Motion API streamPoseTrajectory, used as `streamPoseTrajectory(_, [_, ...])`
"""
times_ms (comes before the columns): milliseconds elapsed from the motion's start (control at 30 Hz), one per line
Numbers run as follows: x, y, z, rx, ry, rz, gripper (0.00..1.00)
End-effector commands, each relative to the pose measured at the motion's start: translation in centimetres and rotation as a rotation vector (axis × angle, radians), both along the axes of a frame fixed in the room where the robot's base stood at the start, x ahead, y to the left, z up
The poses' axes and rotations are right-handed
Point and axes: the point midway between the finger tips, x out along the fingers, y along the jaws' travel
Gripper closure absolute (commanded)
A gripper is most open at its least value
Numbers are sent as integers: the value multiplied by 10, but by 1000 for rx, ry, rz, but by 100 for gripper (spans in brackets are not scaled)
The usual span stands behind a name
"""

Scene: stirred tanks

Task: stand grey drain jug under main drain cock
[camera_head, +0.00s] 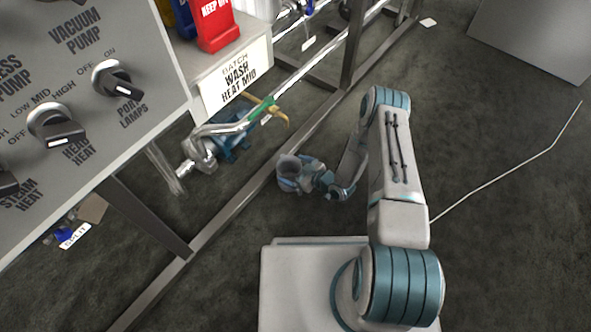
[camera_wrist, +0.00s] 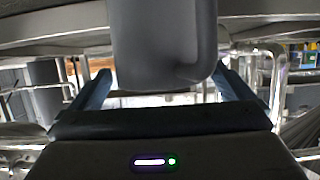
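The grey drain jug (camera_head: 290,164) is upright with its open mouth facing up, low down beside the frame's lower rail. My gripper (camera_head: 297,185) has its blue fingers around the jug's body. In the wrist view the jug (camera_wrist: 160,40) fills the upper middle, and the fingertips meet its two sides. Whether its base touches the floor cannot be told. No label shows which fitting is the main drain cock.
A blue pump-like body (camera_head: 236,143) sits behind the pipework. The metal lower rail (camera_head: 225,212) runs diagonally left of the jug. A control panel (camera_head: 75,90) with knobs overhangs at left. A thin cable (camera_head: 500,176) crosses the open floor at right.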

Motion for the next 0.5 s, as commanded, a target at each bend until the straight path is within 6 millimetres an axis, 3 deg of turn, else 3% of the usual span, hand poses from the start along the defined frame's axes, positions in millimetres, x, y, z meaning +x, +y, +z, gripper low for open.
streamPoseTrajectory(167, [-2, -3, 7, 0, 1, -1, 0])
streamPoseTrajectory(500, [-42, -55, 35, -1, 2, -4, 0])
